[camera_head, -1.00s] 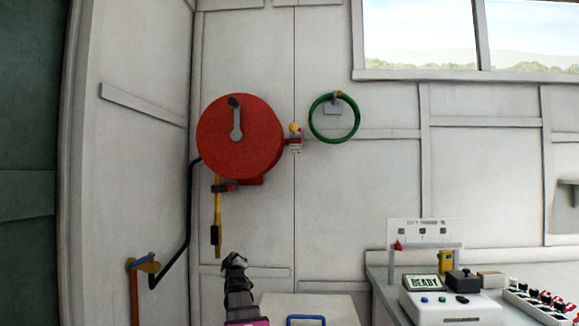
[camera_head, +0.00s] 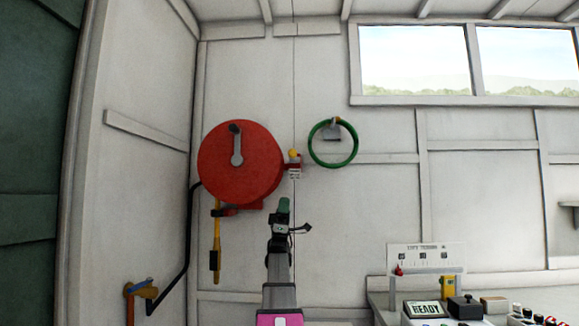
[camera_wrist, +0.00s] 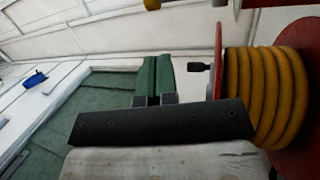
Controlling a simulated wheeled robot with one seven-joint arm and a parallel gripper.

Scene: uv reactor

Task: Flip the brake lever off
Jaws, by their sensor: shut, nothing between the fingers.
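The brake lever (camera_head: 294,156) is a small part with a yellow knob above a pale, labelled bracket. It sits at the right side of the red hose reel (camera_head: 235,165) on the wall. In the wrist view, a yellow knob (camera_wrist: 151,4) is cut off at the top edge, and the hose reel (camera_wrist: 219,62) with its yellow coils is at the right. My gripper (camera_head: 283,205), with green fingertips, is below the lever in the head view, apart from it in the picture. The gripper (camera_wrist: 156,80) is shut and empty. The lever's exact angle is too small to tell.
A green hoop (camera_head: 333,143) hangs on the wall right of the lever. A yellow nozzle (camera_head: 216,240) hangs under the reel. A black pipe (camera_head: 187,235) runs down at the left. A bench with a READY display (camera_head: 426,309) is at lower right.

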